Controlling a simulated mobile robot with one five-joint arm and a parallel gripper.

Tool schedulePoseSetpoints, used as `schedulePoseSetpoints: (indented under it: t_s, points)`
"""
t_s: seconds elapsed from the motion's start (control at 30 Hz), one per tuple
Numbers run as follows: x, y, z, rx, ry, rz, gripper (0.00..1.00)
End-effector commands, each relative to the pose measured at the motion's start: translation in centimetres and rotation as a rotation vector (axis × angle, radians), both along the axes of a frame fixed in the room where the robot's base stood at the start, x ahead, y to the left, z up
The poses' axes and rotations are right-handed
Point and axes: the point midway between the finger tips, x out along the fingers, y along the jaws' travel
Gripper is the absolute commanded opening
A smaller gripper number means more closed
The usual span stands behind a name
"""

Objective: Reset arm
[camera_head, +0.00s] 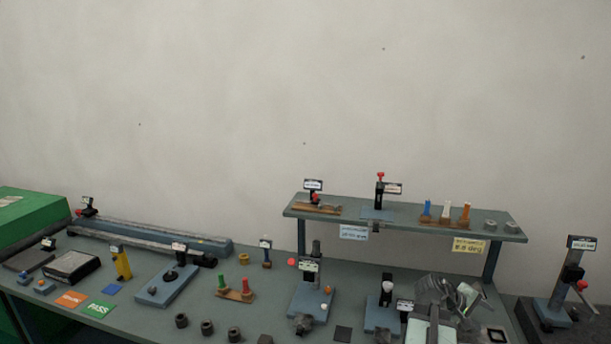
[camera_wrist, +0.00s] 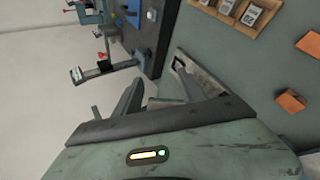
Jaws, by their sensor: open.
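My gripper (camera_head: 452,296) shows at the lower right of the head view, above the right part of the bench, among fixtures. In the wrist view my gripper (camera_wrist: 163,92) has its two fingers spread apart with nothing between them. The grey-green housing of my wrist fills the bottom of that view. The bench (camera_head: 260,275) lies under the gripper. Whether a finger touches anything is not clear.
A raised shelf (camera_head: 410,216) on posts stands behind the gripper. A blue device with a black post (camera_head: 384,305) is close on its left, and a fixture with a red-tipped lever (camera_head: 562,297) on its right. Orange blocks (camera_wrist: 291,102) lie on the surface in the wrist view.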

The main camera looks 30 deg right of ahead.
Motion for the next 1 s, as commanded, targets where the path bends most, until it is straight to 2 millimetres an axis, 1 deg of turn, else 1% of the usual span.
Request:
schedulePoseSetpoints:
  t_s: [0.03,0.17,0.27,0.37,0.47,0.57,0.6,0.67,0.7,0.77,0.8,0.87,0.9,0.97,1.0]
  points:
    - [1.3,0.7,-0.2,0.000,0.000,0.022,0.48]
    - [4.1,2.3,-0.3,-0.001,-0.001,0.069,0.48]
    - [6.5,3.8,-0.5,0.000,-0.001,0.112,0.48]
    - [9.4,5.7,-0.8,-0.001,-0.001,0.164,0.48]
    - [12.7,8.3,-1.2,0.006,-0.008,0.224,0.48]
    - [16.4,11.8,-1.9,0.025,-0.023,0.293,0.48]
    - [18.0,13.7,-2.3,0.039,-0.031,0.324,0.48]
    - [20.6,17.1,-3.1,0.069,-0.046,0.373,0.48]
    - [22.3,19.8,-3.8,0.096,-0.059,0.406,0.48]
    - [24.8,24.4,-5.0,0.148,-0.086,0.450,0.48]
    - [26.1,27.6,-5.8,0.188,-0.102,0.475,0.48]
    - [27.6,32.5,-7.1,0.256,-0.126,0.503,0.48]
    - [28.4,35.9,-7.9,0.306,-0.142,0.517,0.48]
    - [29.1,41.0,-9.2,0.388,-0.162,0.528,0.48]
    - [29.2,44.4,-10.0,0.449,-0.173,0.528,0.48]
